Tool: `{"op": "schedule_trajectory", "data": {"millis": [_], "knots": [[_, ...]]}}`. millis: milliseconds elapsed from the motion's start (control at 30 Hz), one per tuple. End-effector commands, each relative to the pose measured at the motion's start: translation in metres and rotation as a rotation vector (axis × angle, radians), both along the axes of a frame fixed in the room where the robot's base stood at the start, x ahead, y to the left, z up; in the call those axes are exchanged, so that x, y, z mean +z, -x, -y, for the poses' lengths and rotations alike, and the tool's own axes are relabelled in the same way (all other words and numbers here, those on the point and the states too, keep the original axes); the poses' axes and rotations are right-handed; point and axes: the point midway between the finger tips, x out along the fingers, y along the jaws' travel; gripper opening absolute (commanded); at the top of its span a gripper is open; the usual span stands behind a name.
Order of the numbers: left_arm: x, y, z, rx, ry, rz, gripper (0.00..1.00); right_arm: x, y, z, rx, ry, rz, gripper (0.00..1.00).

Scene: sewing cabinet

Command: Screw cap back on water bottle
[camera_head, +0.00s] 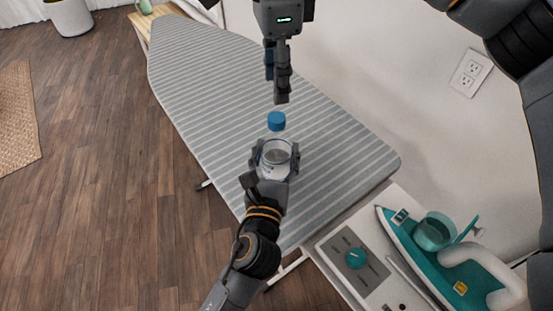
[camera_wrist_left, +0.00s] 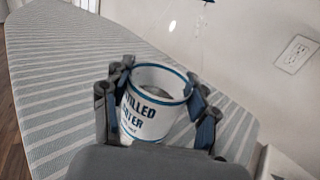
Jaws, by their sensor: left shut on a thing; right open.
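The clear water bottle (camera_head: 278,157) is held over the striped ironing board by my left gripper (camera_head: 271,166), whose fingers are shut around its body. In the left wrist view the bottle (camera_wrist_left: 147,116) shows a white label with dark blue lettering and a blue band, between the fingers of my left gripper (camera_wrist_left: 160,105). My right gripper (camera_head: 278,88) is open, empty and pointing down just above the cap, with a small gap.
The ironing board (camera_head: 340,140) is otherwise bare. A white wall with an outlet (camera_head: 471,73) bounds the right side. Wood floor is open at left.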

Motion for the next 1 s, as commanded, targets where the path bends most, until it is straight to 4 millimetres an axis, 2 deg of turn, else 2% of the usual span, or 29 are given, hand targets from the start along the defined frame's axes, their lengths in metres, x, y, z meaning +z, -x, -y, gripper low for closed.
{"op": "schedule_trajectory", "data": {"millis": [433,600,867,900,1000], "knots": [[0.000,0.000,0.000,0.000,0.000,-0.001,0.00,-0.063,0.000,0.001,0.000,0.000,-0.002,0.49],[0.000,0.000,0.000,0.000,0.000,-0.001,0.00,-0.074,0.000,0.000,0.000,0.000,-0.001,0.49],[0.000,0.000,0.000,0.000,0.000,-0.001,0.00,-0.075,0.000,0.000,0.000,0.000,0.000,0.49],[0.000,0.000,0.000,0.000,0.000,-0.001,0.00,-0.075,0.000,0.000,0.000,0.000,0.000,0.47],[0.000,0.000,0.000,0.000,0.000,-0.001,0.00,-0.075,0.000,0.000,0.000,0.000,0.000,0.26]]}}
